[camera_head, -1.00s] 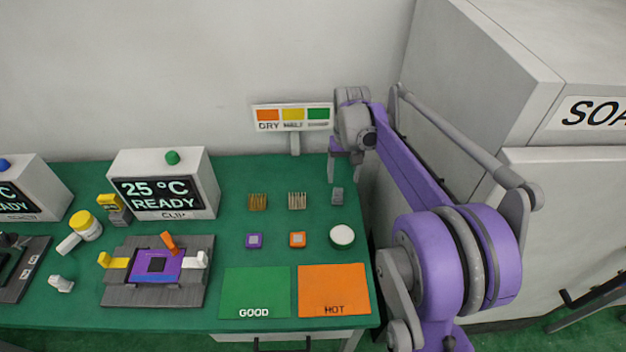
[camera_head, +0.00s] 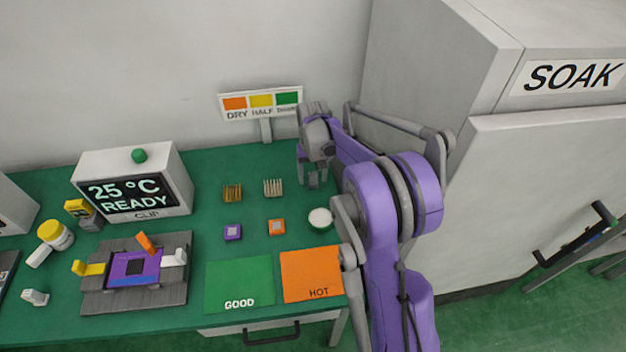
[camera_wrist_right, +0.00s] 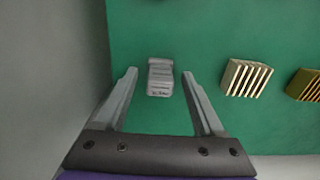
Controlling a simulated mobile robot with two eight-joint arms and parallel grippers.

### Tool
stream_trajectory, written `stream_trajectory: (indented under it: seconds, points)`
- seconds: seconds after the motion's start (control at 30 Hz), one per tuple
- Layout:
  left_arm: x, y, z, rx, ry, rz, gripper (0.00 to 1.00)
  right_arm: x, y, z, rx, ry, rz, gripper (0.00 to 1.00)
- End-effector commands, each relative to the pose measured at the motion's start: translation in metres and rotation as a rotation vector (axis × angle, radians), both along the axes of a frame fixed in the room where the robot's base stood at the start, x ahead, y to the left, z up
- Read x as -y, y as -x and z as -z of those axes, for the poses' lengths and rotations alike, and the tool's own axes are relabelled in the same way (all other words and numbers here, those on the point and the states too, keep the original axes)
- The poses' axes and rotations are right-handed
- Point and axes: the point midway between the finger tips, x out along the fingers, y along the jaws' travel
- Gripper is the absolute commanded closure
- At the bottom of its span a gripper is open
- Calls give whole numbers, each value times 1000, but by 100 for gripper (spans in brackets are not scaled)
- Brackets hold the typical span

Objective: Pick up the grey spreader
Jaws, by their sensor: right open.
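My right gripper (camera_wrist_right: 158,74) is open, with one finger on each side of the spreader and a gap to each. Its height above the table is hard to judge. In the head view my right gripper (camera_head: 313,178) hangs down at the table's back right and mostly hides the spreader. My left gripper does not show.
A pale finned block (camera_head: 273,187) and a gold finned block (camera_head: 232,193) stand left of my gripper. A white round pot (camera_head: 320,219) is in front. A sign (camera_head: 262,104) stands behind, and the large SOAK cabinet (camera_head: 440,90) is to the right.

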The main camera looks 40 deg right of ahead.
Motion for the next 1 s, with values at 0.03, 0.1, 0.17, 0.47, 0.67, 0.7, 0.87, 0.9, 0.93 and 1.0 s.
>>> stream_trajectory:
  seconds: [0.03, 0.1, 0.17, 0.47, 0.67, 0.7, 0.87, 0.9, 0.93, 1.0]
  points:
    - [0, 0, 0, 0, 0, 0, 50, 0, 0, 3, 0, 0, 0, 30]
    - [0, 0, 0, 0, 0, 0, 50, 0, 0, 5, 0, 0, 0, 30]
    - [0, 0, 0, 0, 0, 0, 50, 0, 0, 5, 0, 0, 0, 30]
    - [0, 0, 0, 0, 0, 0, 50, 0, 0, 4, 0, 0, 0, 64]
    - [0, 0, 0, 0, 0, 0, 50, 0, 0, 4, 0, 0, 0, 100]
    - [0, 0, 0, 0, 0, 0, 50, 0, 0, 4, 0, 0, 0, 100]
    - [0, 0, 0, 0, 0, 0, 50, 0, 0, 4, 0, 0, 0, 100]
    - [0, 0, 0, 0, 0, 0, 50, 0, 0, 4, 0, 0, 0, 100]
    - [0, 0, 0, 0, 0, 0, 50, 0, 0, 4, 0, 0, 0, 100]
    - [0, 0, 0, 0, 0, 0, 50, 0, 0, 3, 0, 0, 0, 100]
